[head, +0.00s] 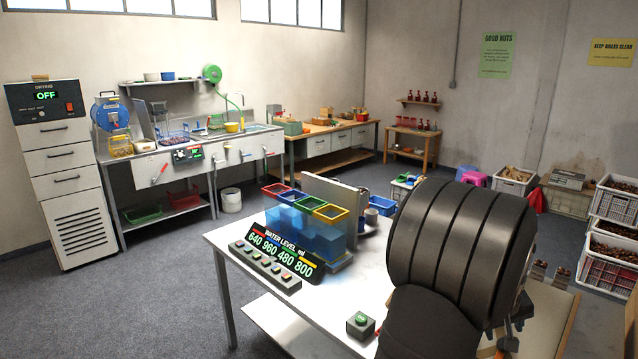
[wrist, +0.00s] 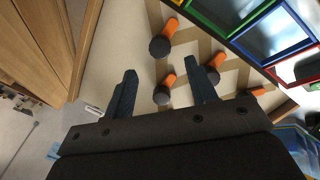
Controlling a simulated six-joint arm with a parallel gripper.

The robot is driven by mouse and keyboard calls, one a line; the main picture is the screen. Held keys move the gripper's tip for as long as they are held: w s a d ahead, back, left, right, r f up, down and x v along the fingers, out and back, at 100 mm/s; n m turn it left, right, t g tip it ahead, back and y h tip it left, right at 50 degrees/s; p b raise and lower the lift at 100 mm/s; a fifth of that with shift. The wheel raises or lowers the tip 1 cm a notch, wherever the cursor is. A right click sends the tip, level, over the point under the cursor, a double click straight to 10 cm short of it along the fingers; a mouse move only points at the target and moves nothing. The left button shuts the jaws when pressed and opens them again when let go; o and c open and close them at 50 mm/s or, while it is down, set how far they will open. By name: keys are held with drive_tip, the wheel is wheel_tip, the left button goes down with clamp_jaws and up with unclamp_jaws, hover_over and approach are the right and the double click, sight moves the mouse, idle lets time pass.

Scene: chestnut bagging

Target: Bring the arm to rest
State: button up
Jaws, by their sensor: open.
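My arm, black and ribbed, fills the right front of the head view (head: 460,245) above the white table (head: 225,240). Beyond the fingers are several orange-handled pieces with dark round ends (wrist: 160,46) on a pale surface with tan crossing strips. The fingers appear apart from them, though the gap is hard to judge.
On the table stand blue-filled tanks with coloured rims (head: 300,210), a water level display (head: 280,250), a button strip (head: 264,266) and a green button box (head: 360,324). The wrist view shows coloured frames (wrist: 233,17) at upper right and brown wood (wrist: 35,45) at left. Crates (head: 612,205) stand far right.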

sight(502, 345)
drive_tip(key=x, duration=0.7)
drive_tip(key=shift+r, duration=0.15)
drive_tip(key=v, duration=1.8)
drive_tip(key=x, duration=1.8)
drive_tip(key=shift+d, duration=0.1)
drive_tip(key=shift+m, duration=1.2)
drive_tip(key=m, duration=0.5)
drive_tip(key=shift+y, duration=0.4)
drive_tip(key=shift+v, duration=1.75)
